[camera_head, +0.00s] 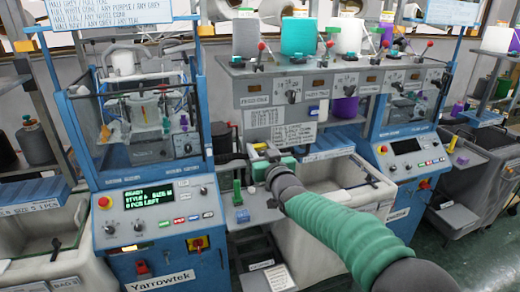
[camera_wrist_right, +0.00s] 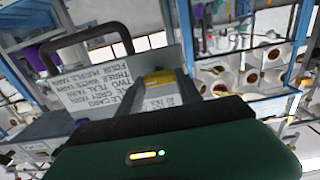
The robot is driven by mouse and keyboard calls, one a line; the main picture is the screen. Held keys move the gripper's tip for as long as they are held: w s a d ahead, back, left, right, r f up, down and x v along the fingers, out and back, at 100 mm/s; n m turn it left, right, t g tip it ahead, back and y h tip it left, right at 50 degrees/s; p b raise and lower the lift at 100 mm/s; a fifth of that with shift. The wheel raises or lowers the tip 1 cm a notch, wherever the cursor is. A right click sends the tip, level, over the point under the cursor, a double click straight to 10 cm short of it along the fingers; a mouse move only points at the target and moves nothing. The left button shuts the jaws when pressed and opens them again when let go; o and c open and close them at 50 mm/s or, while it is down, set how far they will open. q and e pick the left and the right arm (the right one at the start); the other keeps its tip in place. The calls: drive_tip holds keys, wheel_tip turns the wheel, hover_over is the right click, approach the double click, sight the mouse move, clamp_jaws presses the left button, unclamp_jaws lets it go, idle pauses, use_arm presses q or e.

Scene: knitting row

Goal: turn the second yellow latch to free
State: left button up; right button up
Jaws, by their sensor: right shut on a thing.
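My right arm, in a green sleeve, reaches in from the lower right of the head view. Its gripper (camera_head: 262,152) is at the middle, in front of the hanging cards between the two blue machines. In the right wrist view a small yellow piece (camera_wrist_right: 158,78), seemingly a latch, sits between the fingers (camera_wrist_right: 160,88), and the gripper is shut on it. Its turned angle is hard to tell. Which latch is the second cannot be told. My left gripper is not in view.
A dark loop handle (camera_wrist_right: 92,40) stands close beside the gripper in the wrist view. A pale bin (camera_head: 345,175) lies behind my arm. Yarn cones (camera_head: 298,38) stand on the shelf above.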

drive_tip(key=shift+c, duration=0.2)
drive_tip(key=shift+d+f, duration=0.1)
drive_tip(key=shift+f+n+b, duration=0.15)
drive_tip(key=shift+n+b, duration=0.55)
drive_tip(key=shift+b, duration=0.25)
drive_tip(key=shift+a+n+b, duration=0.2)
drive_tip(key=shift+n+b, duration=0.5)
drive_tip(key=shift+b, duration=0.05)
drive_tip(key=n+b, duration=0.4)
drive_tip(key=n, duration=0.1)
drive_tip(key=shift+f+b, duration=0.15)
drive_tip(key=shift+b, duration=0.15)
drive_tip(key=n+b, duration=0.2)
drive_tip(key=n, duration=0.3)
drive_tip(key=shift+a+b, duration=0.1)
drive_tip(key=shift+b, duration=0.25)
drive_tip(key=n+b, duration=0.1)
drive_tip(key=n, duration=0.4)
drive_tip(key=shift+b, duration=0.3)
